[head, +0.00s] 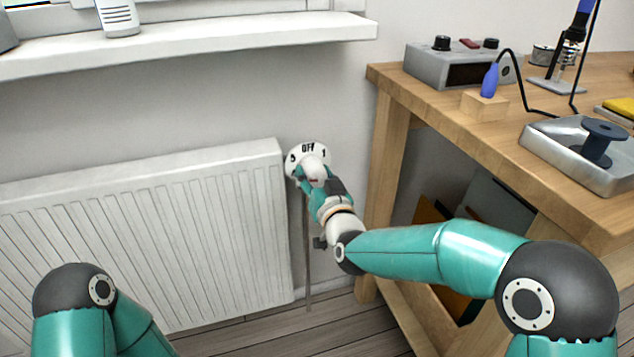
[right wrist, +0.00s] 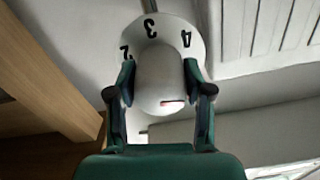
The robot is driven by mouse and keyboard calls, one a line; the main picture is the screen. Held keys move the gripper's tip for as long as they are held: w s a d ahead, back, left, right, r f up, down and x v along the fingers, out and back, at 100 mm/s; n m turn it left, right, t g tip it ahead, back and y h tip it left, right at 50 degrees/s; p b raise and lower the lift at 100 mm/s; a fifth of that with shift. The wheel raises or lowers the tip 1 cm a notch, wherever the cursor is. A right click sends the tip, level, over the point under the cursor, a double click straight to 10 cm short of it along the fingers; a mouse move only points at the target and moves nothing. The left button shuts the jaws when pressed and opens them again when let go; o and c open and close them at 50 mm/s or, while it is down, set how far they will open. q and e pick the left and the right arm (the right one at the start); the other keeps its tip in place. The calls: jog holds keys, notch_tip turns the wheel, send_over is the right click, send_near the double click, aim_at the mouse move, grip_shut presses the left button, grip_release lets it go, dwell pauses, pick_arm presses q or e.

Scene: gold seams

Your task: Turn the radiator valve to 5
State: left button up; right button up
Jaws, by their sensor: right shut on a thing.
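The radiator valve (head: 308,151) sits at the upper right corner of the white radiator (head: 150,230). Its white dial shows OFF at the top and 1 to the right in the head view. My right gripper (head: 312,177) is shut on the valve's knob, which it mostly covers there. In the right wrist view the knob (right wrist: 160,75) stands between both fingers of the gripper (right wrist: 160,92). A red mark shows on the knob, and 2, 3 and 4 show on the dial behind it. My left arm shows at the lower left, but its gripper is out of view.
A wooden workbench (head: 450,105) stands to the right of the valve, its leg close to my right forearm. It holds a grey power unit (head: 465,65), a soldering iron and a metal tray (head: 560,165). A white windowsill (head: 200,42) runs above the radiator.

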jog(key=shift+f+m+b, duration=0.2)
jog(key=shift+m+b, duration=0.85)
jog(key=shift+m, duration=0.15)
jog(key=shift+r+m+b, duration=0.2)
jog(key=shift+m+b, duration=0.1)
jog(key=shift+m, duration=0.3)
pick_arm(q)
notch_tip(320, 180, down, 4)
jog(key=shift+r, duration=0.1)
pick_arm(e)
jog(key=shift+d, duration=0.1)
jog(key=o, duration=1.2)
jog(key=shift+c, duration=0.2)
